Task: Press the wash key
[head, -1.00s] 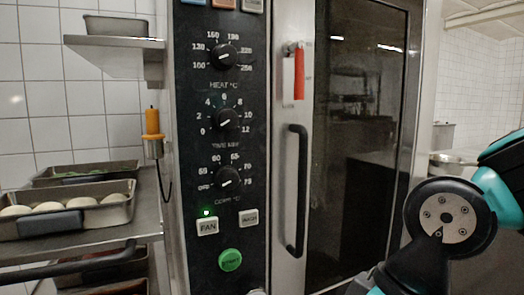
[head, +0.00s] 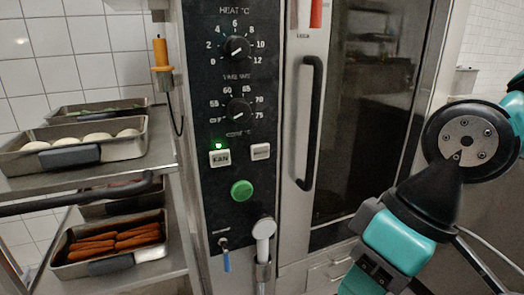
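The wash key (head: 260,151) is a small pale square key on the oven's dark control panel (head: 219,100). Its label is blurred here. It sits right of the FAN key (head: 220,157), which has a lit green lamp above it, and above the round green button (head: 241,190). My arm is at the right of the head view, in front of the oven door, well to the right of the key and apart from it. The fingertips of my gripper are not visible.
A black door handle (head: 310,125) stands out between the panel and the glass door (head: 365,110). A rack at left holds a tray of dough (head: 130,148) and a tray of carrot-like pieces (head: 60,262).

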